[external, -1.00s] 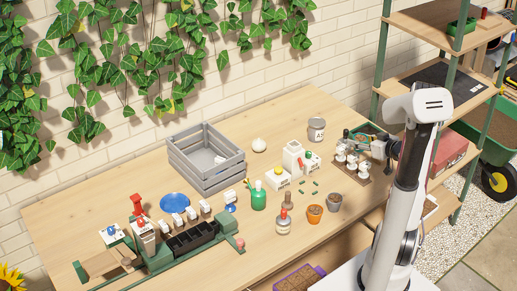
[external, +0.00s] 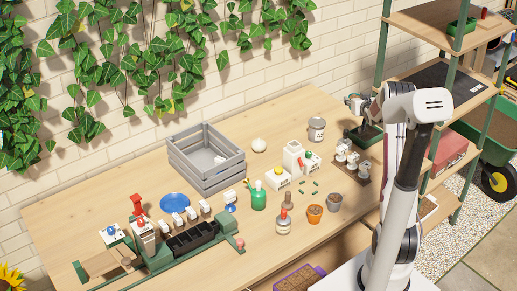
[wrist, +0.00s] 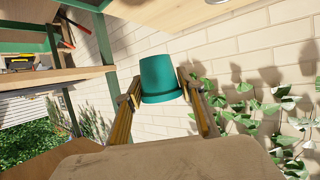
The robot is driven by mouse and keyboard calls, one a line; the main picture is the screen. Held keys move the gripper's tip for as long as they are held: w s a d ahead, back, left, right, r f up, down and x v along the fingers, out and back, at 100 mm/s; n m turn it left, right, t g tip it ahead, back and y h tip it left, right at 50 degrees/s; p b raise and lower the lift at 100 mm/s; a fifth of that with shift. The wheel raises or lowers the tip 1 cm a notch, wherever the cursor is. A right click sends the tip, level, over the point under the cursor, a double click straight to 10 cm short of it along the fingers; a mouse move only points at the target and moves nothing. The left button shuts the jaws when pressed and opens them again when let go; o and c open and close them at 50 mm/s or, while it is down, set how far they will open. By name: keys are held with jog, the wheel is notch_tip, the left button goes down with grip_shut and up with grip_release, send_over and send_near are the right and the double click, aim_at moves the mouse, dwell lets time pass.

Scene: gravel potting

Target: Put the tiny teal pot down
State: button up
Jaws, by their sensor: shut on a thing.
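The tiny teal pot (wrist: 160,75) is between the two fingers of my gripper (wrist: 163,100) in the wrist view. Its wider rim faces the palm and its narrower end points away. My gripper is shut on it, with only brick wall and shelving behind the pot. In the external view my gripper (external: 358,104) is raised above the back right of the table, over a green tray (external: 366,136). The pot cannot be made out clearly there.
A brown rack with white-topped items (external: 350,160) stands below my gripper, beside a grey can (external: 316,129). A shelf unit (external: 460,75) rises close on the right.

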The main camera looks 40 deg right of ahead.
aim_at(352, 95)
jog(key=shift+w+d+r+m+g+h, duration=0.15)
jog(key=shift+w+r+m+h, duration=0.15)
jog(key=shift+w, duration=0.4)
jog(key=shift+w+d+r+m+g+h, duration=0.1)
jog(key=shift+w+r+m+g+h, duration=0.15)
jog(key=shift+w, duration=0.45)
jog(key=w+a+f+m+g+h, duration=0.3)
jog(key=w+a+m, duration=0.1)
jog(key=w+a, duration=0.5)
jog(key=shift+w, duration=0.95)
jog(key=shift+m+g, duration=0.25)
jog(key=shift+g, duration=0.05)
jog(key=w+a+f, duration=0.1)
jog(key=a, duration=0.3)
jog(key=w+a+f, duration=0.2)
jog(key=a, duration=0.2)
jog(key=w+a+f, duration=0.2)
jog(key=a, duration=0.2)
jog(key=shift+w+a, duration=0.1)
jog(key=shift+w, duration=0.05)
jog(key=shift+a+f+h, duration=0.15)
jog(key=shift+a+h, duration=0.1)
jog(key=shift+f, duration=0.1)
jog(key=shift+f, duration=3)
jog(key=shift+f, duration=0.15)
